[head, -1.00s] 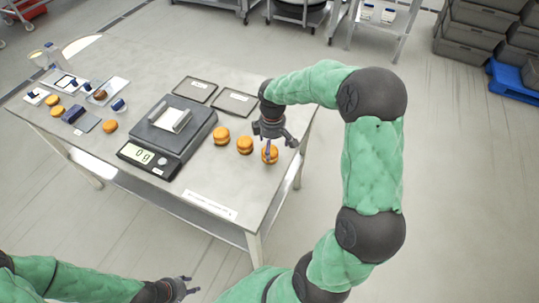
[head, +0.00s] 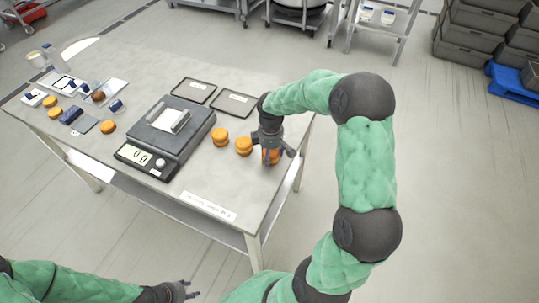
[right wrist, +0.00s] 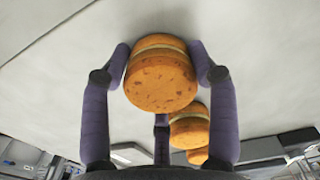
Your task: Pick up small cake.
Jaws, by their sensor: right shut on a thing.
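A small round filled cake (right wrist: 160,80), orange-brown with a pale filling line, sits between the fingers of my right gripper (right wrist: 165,68) in the right wrist view. The fingers touch it on both sides, and the gripper is shut on it. In the head view my right gripper (head: 271,152) is at the table's right end, and the cake (head: 271,157) is partly hidden by the fingers. I cannot tell whether it still touches the table. Two more cakes stand to its left, one near (head: 243,146) and one further left (head: 220,137). My left gripper (head: 186,290) is at the bottom, away from the table, and its fingers look apart.
A scale (head: 142,157) with a metal tray on top stands mid-table. Two dark flat trays (head: 235,103) lie behind it. Several cakes, small containers and a blue-lidded item (head: 117,105) are at the left.

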